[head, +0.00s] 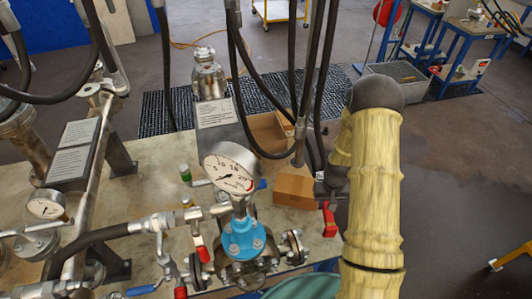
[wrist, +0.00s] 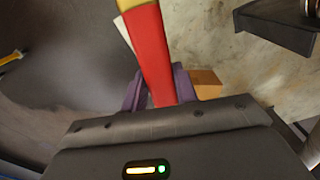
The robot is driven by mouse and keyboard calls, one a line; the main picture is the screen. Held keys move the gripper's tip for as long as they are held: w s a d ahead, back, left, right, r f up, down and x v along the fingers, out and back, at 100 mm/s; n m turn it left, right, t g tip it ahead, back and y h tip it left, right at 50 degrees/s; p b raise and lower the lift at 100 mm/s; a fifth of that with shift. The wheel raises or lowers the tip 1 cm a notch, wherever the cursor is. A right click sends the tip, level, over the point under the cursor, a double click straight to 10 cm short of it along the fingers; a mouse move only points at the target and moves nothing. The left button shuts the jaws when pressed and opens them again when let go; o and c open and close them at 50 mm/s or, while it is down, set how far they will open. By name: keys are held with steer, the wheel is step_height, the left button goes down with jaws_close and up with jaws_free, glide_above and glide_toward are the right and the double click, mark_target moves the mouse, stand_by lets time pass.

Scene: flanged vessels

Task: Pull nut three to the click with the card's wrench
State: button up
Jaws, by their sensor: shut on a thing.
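My gripper (wrist: 160,88) is shut on a red handle (wrist: 155,58) in the wrist view, between its purple fingers. The handle turns yellow at the top edge of that view, where the rest of the tool is cut off. In the head view a red piece (head: 329,219), seemingly the same handle, shows below the end of my arm; my fingers are not clear there. A flanged vessel with a blue cover (head: 243,238) and bolts stands left of it, under a round gauge (head: 230,168). I cannot read any nut numbers. Printed cards (head: 73,148) stand at the left; their text is unreadable.
A small cardboard box (head: 294,188) sits on the bench (head: 140,172) beside my gripper; it also shows in the wrist view (wrist: 206,83). Black hoses (head: 320,75) hang near my arm. Pipes and red-handled valves crowd the front of the bench.

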steer(key=shift+a+r, duration=0.1)
steer(key=shift+r, duration=0.05)
steer(key=s+a+r+n+p, duration=0.1)
steer(key=a+r+n+p, duration=0.1)
steer(key=a+r+n, duration=0.4)
steer(key=s+a+r+n+p, duration=0.2)
steer(key=a+r+n, duration=0.5)
steer(key=r, duration=0.6)
steer(key=s+a+r+n+p, duration=0.1)
steer(key=a+r+n+p, duration=0.2)
steer(key=a+r+n, duration=0.4)
steer(key=shift+s+r+n, duration=0.2)
steer(key=shift+r+n, duration=0.2)
steer(key=shift+r, duration=1.1)
